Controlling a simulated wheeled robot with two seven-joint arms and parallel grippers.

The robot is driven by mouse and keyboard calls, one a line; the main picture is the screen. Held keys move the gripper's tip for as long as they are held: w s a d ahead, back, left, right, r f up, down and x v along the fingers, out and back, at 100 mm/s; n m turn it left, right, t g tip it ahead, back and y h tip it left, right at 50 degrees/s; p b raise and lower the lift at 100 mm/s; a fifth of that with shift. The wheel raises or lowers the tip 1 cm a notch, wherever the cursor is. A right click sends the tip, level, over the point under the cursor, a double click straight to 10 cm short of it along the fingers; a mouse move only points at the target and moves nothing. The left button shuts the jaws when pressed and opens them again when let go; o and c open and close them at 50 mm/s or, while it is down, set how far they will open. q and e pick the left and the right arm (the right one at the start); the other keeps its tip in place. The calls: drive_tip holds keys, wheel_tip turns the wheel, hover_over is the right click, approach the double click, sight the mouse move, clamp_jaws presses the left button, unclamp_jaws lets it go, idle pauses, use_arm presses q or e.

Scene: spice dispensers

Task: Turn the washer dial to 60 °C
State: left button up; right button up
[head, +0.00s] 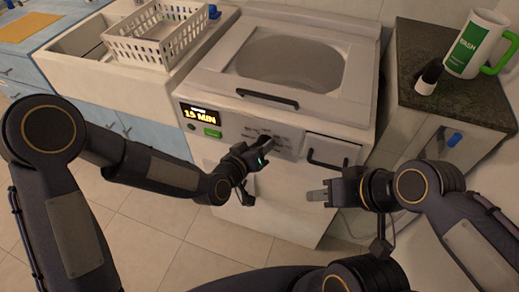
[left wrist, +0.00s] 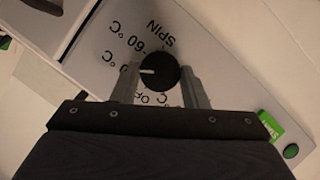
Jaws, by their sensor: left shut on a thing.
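The washer (head: 300,80) stands in the middle of the head view, with its control panel (head: 225,125) on the front. In the left wrist view the round black dial (left wrist: 160,74) has a pale pointer mark facing left, at a label ending in 0 °C that a finger partly covers. The 60 °C label lies one step up from it, and SPIN lies above the dial. My left gripper (head: 262,148) is shut on the dial, one finger on each side. My right gripper (head: 317,193) is in front of the washer, apart from it; its finger gap is unclear.
The panel has a lit display (head: 203,115) and a green button (head: 212,133). A drawer handle (head: 327,161) is to the right.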

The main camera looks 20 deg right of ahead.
use_arm(q)
drive_tip(key=shift+s+d+m+t+y, duration=0.15)
drive_tip(key=shift+m+t+y, duration=0.3)
drive_tip(key=shift+m+y, duration=0.75)
drive_tip(key=shift+s+d+m+t+y, duration=0.15)
drive_tip(key=shift+m+t+y, duration=0.4)
drive_tip(key=shift+m, duration=1.15)
drive_tip(key=shift+w, duration=0.1)
drive_tip(key=o, duration=1)
